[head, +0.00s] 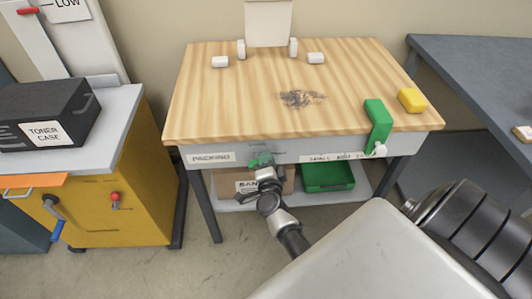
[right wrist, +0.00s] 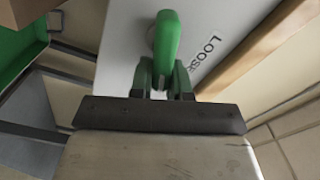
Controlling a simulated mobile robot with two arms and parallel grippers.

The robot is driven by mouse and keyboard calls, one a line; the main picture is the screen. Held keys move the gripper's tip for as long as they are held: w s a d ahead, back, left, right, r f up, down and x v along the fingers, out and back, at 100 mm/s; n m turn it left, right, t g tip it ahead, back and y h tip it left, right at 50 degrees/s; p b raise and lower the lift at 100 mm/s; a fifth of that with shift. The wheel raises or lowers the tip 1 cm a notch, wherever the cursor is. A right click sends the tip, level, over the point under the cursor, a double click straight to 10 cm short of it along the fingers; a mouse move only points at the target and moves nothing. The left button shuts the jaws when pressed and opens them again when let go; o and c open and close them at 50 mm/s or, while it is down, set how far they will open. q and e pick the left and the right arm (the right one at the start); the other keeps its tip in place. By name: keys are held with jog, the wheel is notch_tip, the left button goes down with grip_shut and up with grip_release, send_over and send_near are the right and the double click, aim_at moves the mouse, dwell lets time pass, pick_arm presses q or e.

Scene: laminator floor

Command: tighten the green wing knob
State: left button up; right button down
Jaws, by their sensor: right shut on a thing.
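The green wing knob (head: 258,160) is on the grey front apron of the wood-topped bench. In the right wrist view the knob (right wrist: 166,38) is a rounded green wing standing out from the pale panel, beside the lettering "LOOSE". My right gripper (head: 264,173) reaches up to it from below right. In the right wrist view its fingers (right wrist: 162,80) are shut on the knob, one on each side of its lower part. The fingers hide part of the knob. My left gripper is in neither view.
The bench top (head: 215,100) carries a yellow block (head: 412,100), and a green clamp-like piece (head: 377,125) hangs over its front edge. A green bin (head: 328,177) and a cardboard box (head: 285,180) sit on the shelf below. A yellow cabinet (head: 140,195) stands left.

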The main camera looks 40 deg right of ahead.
jog(key=shift+s+f+m+b, duration=0.1)
jog(key=shift+f+m+b, duration=0.15)
jog(key=shift+m, duration=0.45)
jog(key=shift+w+f+m+b, duration=0.15)
jog(key=shift+m+b, duration=0.15)
jog(key=shift+m, duration=0.4)
jog(key=shift+s+f+m+b, duration=0.2)
jog(key=shift+m+b, duration=0.1)
jog(key=shift+m, duration=0.4)
jog(key=c, duration=1.1)
grip_release()
jog(key=p+v, duration=0.1)
jog(key=v, duration=0.9)
jog(key=shift+s+a, duration=0.15)
jog(key=shift+s, duration=0.15)
